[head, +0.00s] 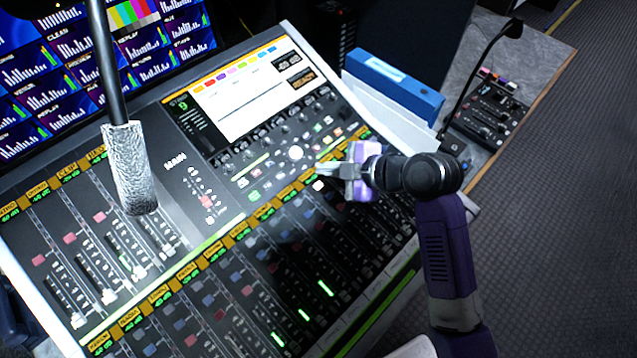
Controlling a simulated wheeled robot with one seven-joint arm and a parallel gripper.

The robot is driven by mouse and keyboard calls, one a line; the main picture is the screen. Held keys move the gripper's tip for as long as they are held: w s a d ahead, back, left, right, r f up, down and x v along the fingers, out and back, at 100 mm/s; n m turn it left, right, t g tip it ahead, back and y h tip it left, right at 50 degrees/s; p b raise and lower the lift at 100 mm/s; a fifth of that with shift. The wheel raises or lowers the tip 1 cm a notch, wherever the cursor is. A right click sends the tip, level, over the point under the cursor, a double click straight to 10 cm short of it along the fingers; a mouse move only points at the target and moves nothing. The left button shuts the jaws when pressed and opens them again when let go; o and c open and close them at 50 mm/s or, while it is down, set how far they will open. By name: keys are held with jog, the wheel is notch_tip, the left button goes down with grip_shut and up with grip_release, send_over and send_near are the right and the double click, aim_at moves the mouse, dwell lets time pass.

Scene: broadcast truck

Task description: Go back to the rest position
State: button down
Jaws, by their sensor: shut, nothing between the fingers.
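My gripper (324,170) is at the end of my purple and black arm, which reaches in from the lower right. It hovers over the right part of the mixing console (262,208), near the knobs and lit buttons below the console's screen. The fingers are together and point left, with nothing seen between them. I cannot tell from this view whether the fingertips touch the console. My arm hides part of the console's right edge.
A lamp or microphone with a silvery sleeve (130,165) stands over the console's left side. Monitors (110,60) fill the upper left. A blue binder (394,82), a gooseneck microphone (480,70) and a small control box (490,112) are at right. Open floor (560,230) lies beyond.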

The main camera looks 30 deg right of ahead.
dwell(0.3)
jog(key=w+d+r+m+t+h, duration=0.2)
jog(key=w+d+r+m+t, duration=0.1)
jog(key=d+r+m, duration=0.15)
jog(key=s+d+r+m+t+h, duration=0.1)
jog(key=s+d+m+t+h, duration=0.2)
jog(key=s+m, duration=0.35)
jog(key=s+a+m, duration=0.2)
jog(key=s+a, duration=0.2)
jog(key=s, duration=1.1)
jog(key=s+a+r+m, duration=0.1)
jog(key=s+a, duration=0.3)
jog(key=s, duration=1.1)
jog(key=shift+m+g, duration=0.4)
jog(key=shift+m, duration=0.1)
